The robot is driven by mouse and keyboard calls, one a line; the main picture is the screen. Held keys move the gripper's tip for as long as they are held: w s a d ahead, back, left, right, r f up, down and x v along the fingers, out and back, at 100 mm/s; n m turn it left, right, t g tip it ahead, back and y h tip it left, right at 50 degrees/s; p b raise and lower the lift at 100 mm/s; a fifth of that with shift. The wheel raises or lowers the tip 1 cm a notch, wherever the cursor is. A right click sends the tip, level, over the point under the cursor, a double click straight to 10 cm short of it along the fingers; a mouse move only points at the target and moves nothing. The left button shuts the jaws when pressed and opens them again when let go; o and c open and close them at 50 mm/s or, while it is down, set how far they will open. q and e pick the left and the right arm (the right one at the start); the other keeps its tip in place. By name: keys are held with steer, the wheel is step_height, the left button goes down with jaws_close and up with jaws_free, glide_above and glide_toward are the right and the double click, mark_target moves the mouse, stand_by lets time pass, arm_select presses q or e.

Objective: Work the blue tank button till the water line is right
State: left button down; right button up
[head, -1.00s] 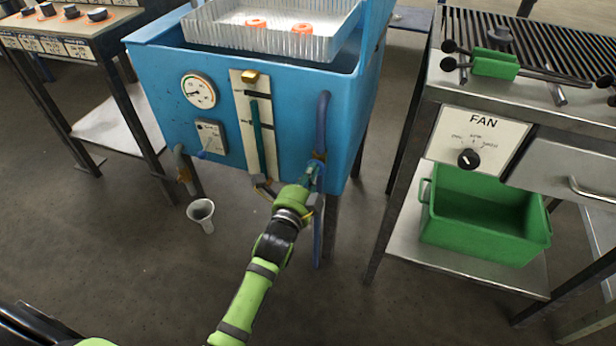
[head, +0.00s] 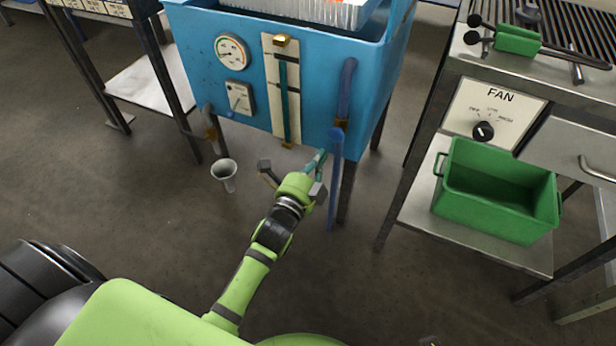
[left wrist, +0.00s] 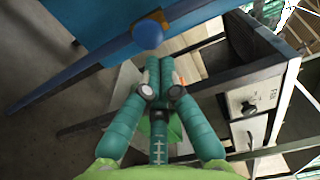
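The blue tank (head: 305,95) stands ahead, its front facing me. On it a sight glass (head: 284,100) holds a teal column on a cream plate with dark marks. The column's top is near the upper mark. A small grey plate (head: 240,98) with a pointer sits to its left. I cannot make out a blue button for certain. My left gripper (head: 319,160) is just below the tank's lower front edge, left of the blue hose. In the left wrist view its teal fingers (left wrist: 160,70) lie side by side, shut and empty. My right gripper is not in view.
A round gauge (head: 232,50) is on the tank. A grey funnel (head: 226,173) is below left. A fan bench (head: 500,97) with a green bin (head: 500,200) stands right.

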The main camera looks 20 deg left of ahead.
arm_select(q)
steer(key=shift+s+a+f, duration=0.1)
steer(key=shift+s, duration=1.15)
steer(key=shift+s+a+f, duration=0.1)
steer(key=shift+s, duration=1.15)
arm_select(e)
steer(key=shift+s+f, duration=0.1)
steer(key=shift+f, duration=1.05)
